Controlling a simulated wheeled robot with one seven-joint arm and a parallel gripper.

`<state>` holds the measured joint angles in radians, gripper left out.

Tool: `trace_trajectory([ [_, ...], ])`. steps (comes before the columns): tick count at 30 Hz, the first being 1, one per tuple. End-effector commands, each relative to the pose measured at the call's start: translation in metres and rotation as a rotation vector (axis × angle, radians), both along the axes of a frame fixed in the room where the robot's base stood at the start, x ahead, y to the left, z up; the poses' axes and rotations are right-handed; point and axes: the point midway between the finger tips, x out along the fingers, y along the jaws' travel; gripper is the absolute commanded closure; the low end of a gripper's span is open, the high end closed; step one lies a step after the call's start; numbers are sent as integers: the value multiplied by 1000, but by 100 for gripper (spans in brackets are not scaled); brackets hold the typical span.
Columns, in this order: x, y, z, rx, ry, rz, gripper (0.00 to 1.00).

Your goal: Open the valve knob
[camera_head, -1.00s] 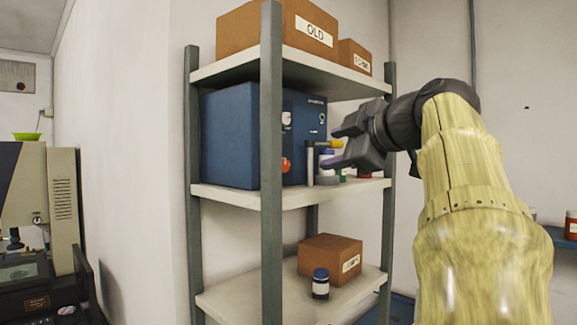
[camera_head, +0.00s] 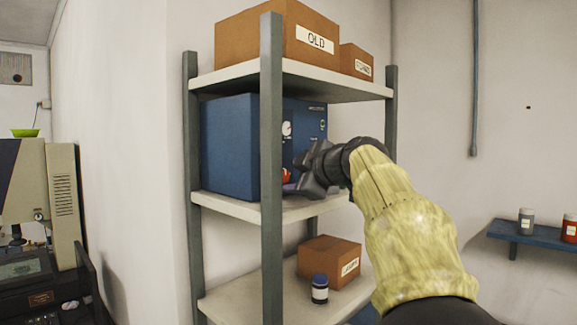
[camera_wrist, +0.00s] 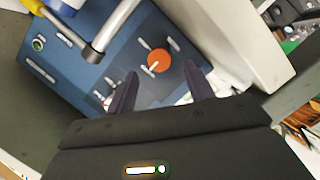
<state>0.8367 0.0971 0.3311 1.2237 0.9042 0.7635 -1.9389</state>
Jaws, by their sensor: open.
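The orange-red valve knob (camera_head: 286,175) sits low on the front of the blue machine (camera_head: 230,148) on the middle shelf. My gripper (camera_head: 297,174) hides part of the knob in the head view. My gripper (camera_wrist: 163,80) is open. Its two dark fingers point toward the panel, and the knob appears just beyond the gap between their tips. I cannot tell whether either finger touches it.
A silver pipe (camera_wrist: 120,25) with a yellow handle (camera_wrist: 30,6) is at upper left in the wrist view. The shelf post (camera_head: 271,180) stands left of the knob. Boxes (camera_head: 290,30) are on the top shelf; a box and a jar (camera_head: 320,288) are on the bottom shelf.

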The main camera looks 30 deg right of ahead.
Motion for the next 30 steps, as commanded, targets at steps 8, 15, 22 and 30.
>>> trace_trajectory([
  [8,34,0,-6,1,1,-5,47],
  [15,38,0,-9,-1,-1,-6,47],
  [22,38,2,-8,-1,-1,-3,73],
  [30,38,2,-8,2,0,-2,92],
])
